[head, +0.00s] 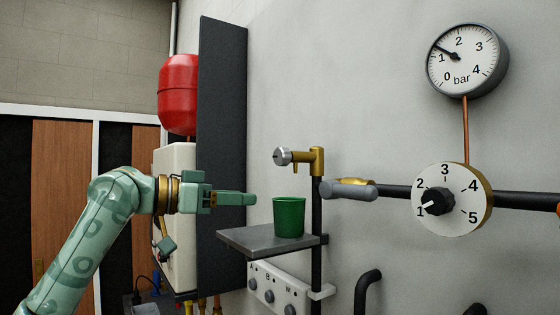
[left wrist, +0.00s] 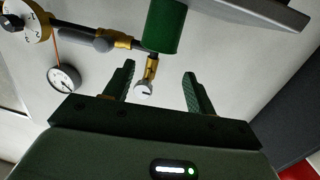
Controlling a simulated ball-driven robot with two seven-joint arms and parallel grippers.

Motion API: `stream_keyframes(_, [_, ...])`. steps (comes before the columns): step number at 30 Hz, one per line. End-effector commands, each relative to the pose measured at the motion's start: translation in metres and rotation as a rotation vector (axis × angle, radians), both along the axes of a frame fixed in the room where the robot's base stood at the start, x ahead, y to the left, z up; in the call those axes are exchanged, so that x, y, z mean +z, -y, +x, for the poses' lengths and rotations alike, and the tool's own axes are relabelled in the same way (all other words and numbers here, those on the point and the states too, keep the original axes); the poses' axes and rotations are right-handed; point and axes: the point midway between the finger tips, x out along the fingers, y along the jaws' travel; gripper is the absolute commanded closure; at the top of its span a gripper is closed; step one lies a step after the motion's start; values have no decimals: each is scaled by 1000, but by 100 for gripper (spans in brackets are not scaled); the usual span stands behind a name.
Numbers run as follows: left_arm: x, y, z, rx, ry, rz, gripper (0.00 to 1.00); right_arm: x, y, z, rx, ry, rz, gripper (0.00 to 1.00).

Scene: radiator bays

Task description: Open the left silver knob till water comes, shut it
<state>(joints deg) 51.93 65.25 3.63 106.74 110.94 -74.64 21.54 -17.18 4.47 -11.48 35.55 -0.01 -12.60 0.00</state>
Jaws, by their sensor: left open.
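The silver knob (head: 283,157) sits on the left end of a brass valve (head: 316,161) at the top of a dark upright pipe. It also shows in the left wrist view (left wrist: 142,90), between the finger lines. A green cup (head: 289,217) stands on a grey shelf (head: 270,239) below the knob. No water shows; the cup's inside is mostly hidden. My left gripper (head: 252,199) is open and empty, left of the cup, lower than the knob and apart from both. Its two fingers also show in the left wrist view (left wrist: 158,74). My right gripper is out of view.
A pressure gauge (head: 467,60) reads a little above 1. A numbered dial (head: 450,199) points near 1. A grey-handled brass valve (head: 350,189) is right of the cup. A dark panel (head: 222,150) and red tank (head: 178,95) stand left. Space above the shelf's left part is free.

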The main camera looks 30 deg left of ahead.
Motion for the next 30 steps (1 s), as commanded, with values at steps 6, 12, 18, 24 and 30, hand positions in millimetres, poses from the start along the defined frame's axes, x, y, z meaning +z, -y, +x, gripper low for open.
stream_keyframes(6, [6, -2, -31, 93, 305, -145, 44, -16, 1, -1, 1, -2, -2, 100])
stream_keyframes(12, [20, -2, -48, 113, 431, -180, 44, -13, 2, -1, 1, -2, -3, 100])
stream_keyframes(18, [40, 9, -20, 111, 433, -185, 44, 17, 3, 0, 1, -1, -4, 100])
stream_keyframes(24, [60, 29, 24, 109, 432, -186, 44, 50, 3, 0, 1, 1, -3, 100])
stream_keyframes(30, [74, 44, 63, 110, 430, -184, 44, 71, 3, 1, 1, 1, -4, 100])
